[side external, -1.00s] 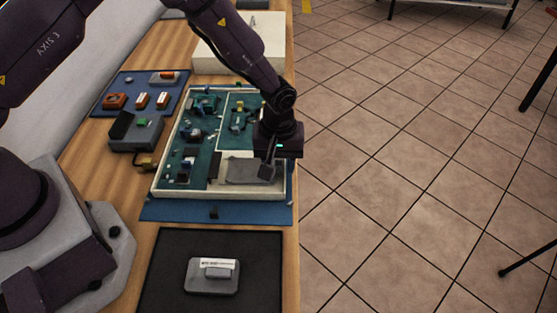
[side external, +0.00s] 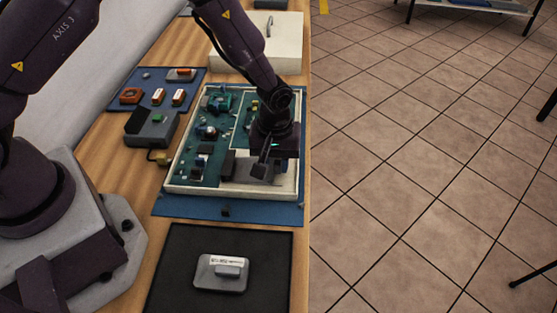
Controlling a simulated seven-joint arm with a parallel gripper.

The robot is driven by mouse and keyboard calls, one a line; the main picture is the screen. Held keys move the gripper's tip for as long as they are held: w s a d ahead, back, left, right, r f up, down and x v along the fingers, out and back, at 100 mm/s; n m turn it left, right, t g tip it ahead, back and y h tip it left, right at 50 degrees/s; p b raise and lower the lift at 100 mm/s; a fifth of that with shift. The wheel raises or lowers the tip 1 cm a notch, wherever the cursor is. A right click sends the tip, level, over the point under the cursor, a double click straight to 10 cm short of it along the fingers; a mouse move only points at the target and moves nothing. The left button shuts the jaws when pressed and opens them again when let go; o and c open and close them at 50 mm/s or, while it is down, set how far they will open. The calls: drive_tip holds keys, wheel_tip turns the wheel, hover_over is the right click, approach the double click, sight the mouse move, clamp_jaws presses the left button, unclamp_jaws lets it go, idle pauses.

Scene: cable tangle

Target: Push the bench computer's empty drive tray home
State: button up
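The bench computer is a shallow, cream-walled open case (side external: 235,191) with green circuit boards inside, lying on a blue mat. My gripper (side external: 262,170) points down over its front right part, with a dark fingertip low inside the case. Only one finger shows clearly, so I cannot tell whether it is open or shut. A grey surface (side external: 242,168) just left of the fingertip may be part of the drive tray; my gripper hides most of that spot. Whether the fingertip touches it is unclear.
A grey drive with a white label (side external: 220,272) lies on a black mat (side external: 177,290) in front. A grey-green device (side external: 152,127) and a blue mat with orange parts (side external: 150,76) are at left. A cream box (side external: 285,50) stands behind. The bench's right edge is close.

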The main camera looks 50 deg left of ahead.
drive_tip(key=shift+o, duration=0.8)
wheel_tip(320, 180, up, 13)
drive_tip(key=shift+o, duration=0.2)
idle(1.8)
